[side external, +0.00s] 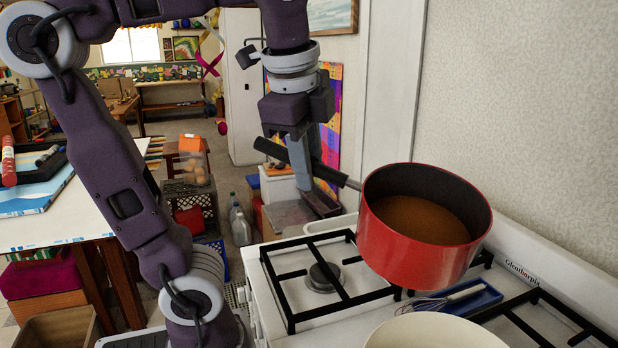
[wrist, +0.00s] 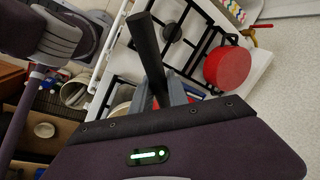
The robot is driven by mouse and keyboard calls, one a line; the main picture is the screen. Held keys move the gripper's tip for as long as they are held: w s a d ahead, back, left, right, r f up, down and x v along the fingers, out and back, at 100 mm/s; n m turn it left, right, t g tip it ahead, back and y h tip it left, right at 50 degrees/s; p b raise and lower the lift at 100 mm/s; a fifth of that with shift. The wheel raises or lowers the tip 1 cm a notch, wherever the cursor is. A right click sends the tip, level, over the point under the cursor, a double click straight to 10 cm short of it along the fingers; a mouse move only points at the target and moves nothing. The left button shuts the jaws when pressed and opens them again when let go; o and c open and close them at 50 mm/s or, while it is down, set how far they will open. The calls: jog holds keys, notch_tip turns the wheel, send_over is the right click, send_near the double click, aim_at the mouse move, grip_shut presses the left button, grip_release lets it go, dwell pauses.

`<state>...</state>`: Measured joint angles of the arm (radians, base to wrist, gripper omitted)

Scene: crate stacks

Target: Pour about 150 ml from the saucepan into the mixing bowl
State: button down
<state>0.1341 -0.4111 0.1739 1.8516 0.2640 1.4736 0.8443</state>
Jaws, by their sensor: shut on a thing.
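The red saucepan (side external: 410,250) holds brownish-orange liquid and hangs in the air above the stove in the side view. It looks slightly tilted, its right rim lower, and no stream leaves it. My gripper (side external: 310,168) is shut on its black handle (side external: 273,150), left of the pan. In the wrist view, my gripper (wrist: 172,92) shows with the handle (wrist: 147,50) between its fingers; the pan's body is mostly hidden there. The cream mixing bowl (side external: 435,333) is at the bottom edge of the side view, cut off, below and nearer the camera than the pan. Its inside is not clear.
The white stove has black grates (side external: 320,285). A whisk (side external: 440,298) lies on a blue tray (side external: 470,305) between pan and bowl. A wall stands behind the stove. The wrist view shows a red pot (wrist: 228,67) on the white surface.

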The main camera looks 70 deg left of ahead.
jog(key=shift+d+r+y, duration=0.2)
jog(key=shift+r+y, duration=0.5)
jog(key=shift+r, duration=0.65)
jog(key=d+y, duration=0.1)
jog(key=d+t+y, duration=0.1)
jog(key=y, duration=0.1)
jog(key=shift+s+d+r+y, duration=0.1)
jog(key=shift+s+d+y, duration=0.2)
jog(key=shift+t, duration=0.3)
jog(key=shift+s+d+r+m+y, duration=0.3)
jog(key=shift+d+r+y, duration=0.1)
jog(key=shift+r, duration=0.15)
jog(key=shift+s+d+r+y, duration=0.1)
jog(key=shift+d+r+y, duration=0.4)
jog(key=shift+d, duration=0.05)
jog(key=shift+d, duration=0.1)
